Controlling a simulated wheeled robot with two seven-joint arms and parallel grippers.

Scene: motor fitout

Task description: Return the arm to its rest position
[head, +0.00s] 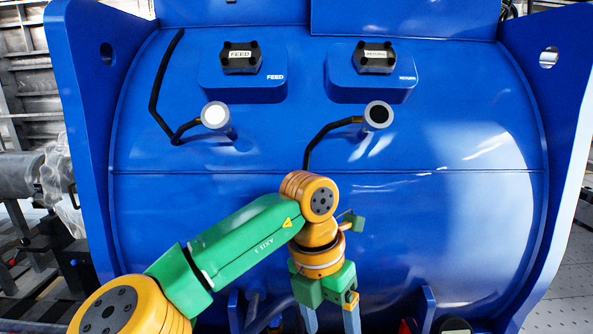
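My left arm, green and orange, reaches in from the lower left. Its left gripper (331,318) points down at the bottom centre, in front of the blue motor housing (430,230). The two grey fingers are spread apart with nothing visible between them, and their tips are cut off by the lower picture edge. My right gripper is not in view. On the housing are two black-topped connectors, FEED (241,58) and RETURN (374,58), each seated on a blue block.
Below the connectors are a white-faced stub (215,115) and a black-faced stub (378,115), each with a black cable. The RETURN-side cable runs down behind my wrist. Blue side plates (85,130) flank the housing. Small dark and red parts show at the bottom edge.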

